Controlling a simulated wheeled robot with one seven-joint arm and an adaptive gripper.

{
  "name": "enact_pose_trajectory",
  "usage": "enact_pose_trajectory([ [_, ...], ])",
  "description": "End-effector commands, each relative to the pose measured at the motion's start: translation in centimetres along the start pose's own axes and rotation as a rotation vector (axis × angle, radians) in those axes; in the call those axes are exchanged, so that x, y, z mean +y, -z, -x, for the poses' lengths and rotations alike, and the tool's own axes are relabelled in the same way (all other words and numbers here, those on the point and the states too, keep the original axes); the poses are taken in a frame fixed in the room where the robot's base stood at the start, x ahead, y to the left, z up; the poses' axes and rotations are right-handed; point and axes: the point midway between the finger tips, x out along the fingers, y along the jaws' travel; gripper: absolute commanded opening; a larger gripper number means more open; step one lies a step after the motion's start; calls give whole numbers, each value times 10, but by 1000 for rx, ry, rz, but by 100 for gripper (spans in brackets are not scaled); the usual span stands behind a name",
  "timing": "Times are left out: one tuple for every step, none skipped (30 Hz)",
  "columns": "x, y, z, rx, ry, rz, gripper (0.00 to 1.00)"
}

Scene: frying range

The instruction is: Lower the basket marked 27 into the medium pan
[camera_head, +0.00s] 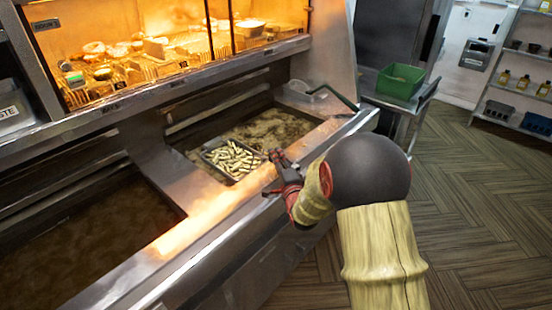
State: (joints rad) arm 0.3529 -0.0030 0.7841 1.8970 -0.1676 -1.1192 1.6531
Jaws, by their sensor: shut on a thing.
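A dark-rimmed basket (232,160) full of pale fry-like pieces is at the near left corner of a pan of bubbling oil (262,135). I cannot tell whether its bottom is in the oil, and no number on it is legible. My gripper (279,168) is just right of the basket, over the fryer's front ledge, shut on what looks like the basket's handle. The grip itself is small and partly hidden by the jaws. A larger pan of dark, still oil (85,240) is at the left.
Another basket (300,93) with a dark green handle (335,96) sits at the back right of the fryer. A lit food warmer (170,50) stands above the back. A green bin (400,80) is on a side table. The floor at right is clear.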

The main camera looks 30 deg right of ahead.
Motion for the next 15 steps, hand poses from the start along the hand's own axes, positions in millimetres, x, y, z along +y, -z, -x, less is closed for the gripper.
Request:
enact_pose_trajectory([
  [-1, 0, 0, 0, 4, 0, 0],
  [0, 0, -1, 0, 4, 0, 0],
  [0, 0, 0, 0, 4, 0, 0],
  [0, 0, 0, 0, 4, 0, 0],
  [0, 0, 0, 0, 4, 0, 0],
  [0, 0, 0, 0, 4, 0, 0],
  [0, 0, 0, 0, 4, 0, 0],
  [0, 0, 0, 0, 4, 0, 0],
  [0, 0, 0, 0, 4, 0, 0],
  [0, 0, 0, 0, 3, 0, 0],
  [0, 0, 0, 0, 3, 0, 18],
  [0, 0, 0, 0, 3, 0, 20],
  [0, 0, 0, 0, 3, 0, 22],
  [0, 0, 0, 0, 3, 0, 24],
  [0, 0, 0, 0, 2, 0, 26],
])
